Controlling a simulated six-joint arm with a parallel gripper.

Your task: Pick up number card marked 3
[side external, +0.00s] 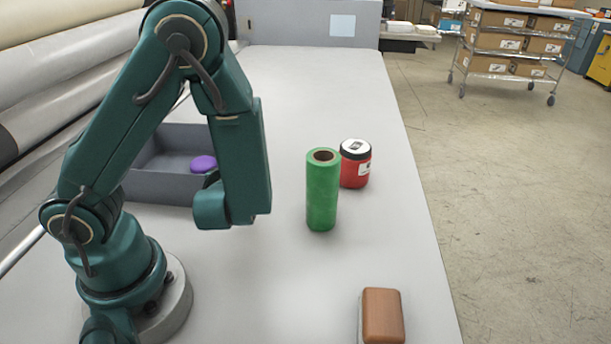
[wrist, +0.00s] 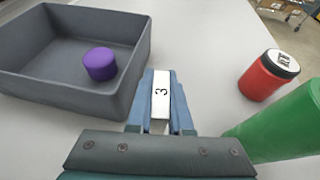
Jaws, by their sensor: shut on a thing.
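The number card marked 3 (wrist: 161,92) is a small white piece with a black 3, seen in the wrist view between the two blue fingers of my gripper (wrist: 161,100). The gripper is shut on the card. In the side external view my arm hides the fingers and the card. I cannot tell from these views how far the card is above the table.
A grey open tray (side external: 165,188) with a purple round object (side external: 203,164) stands at left. A green roll (side external: 322,195) and a red jar (side external: 355,168) stand at right. A brown-topped block (side external: 383,316) lies near the table's front right. The table's back is clear.

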